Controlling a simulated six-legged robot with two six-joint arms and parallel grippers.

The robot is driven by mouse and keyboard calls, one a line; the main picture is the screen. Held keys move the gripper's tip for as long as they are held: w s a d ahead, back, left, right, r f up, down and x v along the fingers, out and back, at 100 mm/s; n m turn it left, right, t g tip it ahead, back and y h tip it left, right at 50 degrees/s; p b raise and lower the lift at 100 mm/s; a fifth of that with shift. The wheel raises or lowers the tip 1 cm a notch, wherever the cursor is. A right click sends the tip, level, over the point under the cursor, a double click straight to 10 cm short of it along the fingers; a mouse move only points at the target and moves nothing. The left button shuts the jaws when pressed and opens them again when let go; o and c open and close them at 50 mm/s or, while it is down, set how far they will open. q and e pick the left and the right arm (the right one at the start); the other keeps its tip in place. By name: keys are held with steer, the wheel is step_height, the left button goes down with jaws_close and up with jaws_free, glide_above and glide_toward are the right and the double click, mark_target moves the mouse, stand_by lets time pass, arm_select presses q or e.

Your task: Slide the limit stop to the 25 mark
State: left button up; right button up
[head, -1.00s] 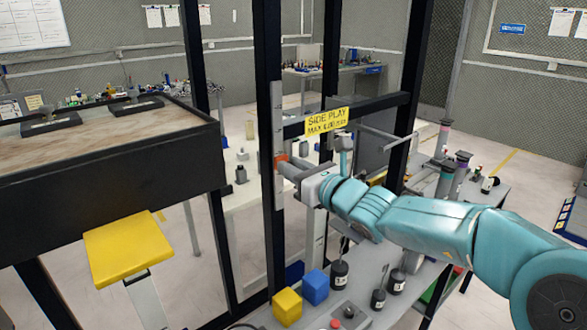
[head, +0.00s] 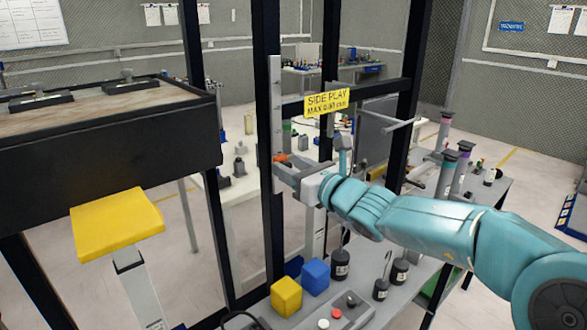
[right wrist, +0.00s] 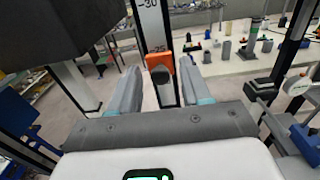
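The limit stop (head: 280,157) is a small orange block on a vertical grey scale rail (head: 276,95). In the right wrist view the orange stop (right wrist: 159,61) has a dark knob at its front, and the rail's mark 30 (right wrist: 148,3) shows above it. My right gripper (head: 285,168) is at the rail, level with the stop. My left gripper is out of view.
A black frame (head: 268,130) carries the rail and a yellow side-play sign (head: 327,101). A yellow cube (head: 286,297), a blue cube (head: 316,277) and black weights (head: 340,264) stand on the bench below. A yellow pad (head: 117,224) is at left.

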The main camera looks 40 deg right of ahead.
steer(key=s+d+b, duration=0.1)
steer(key=s, duration=1.5)
steer(key=shift+s, duration=0.15)
steer(key=shift+d, duration=0.15)
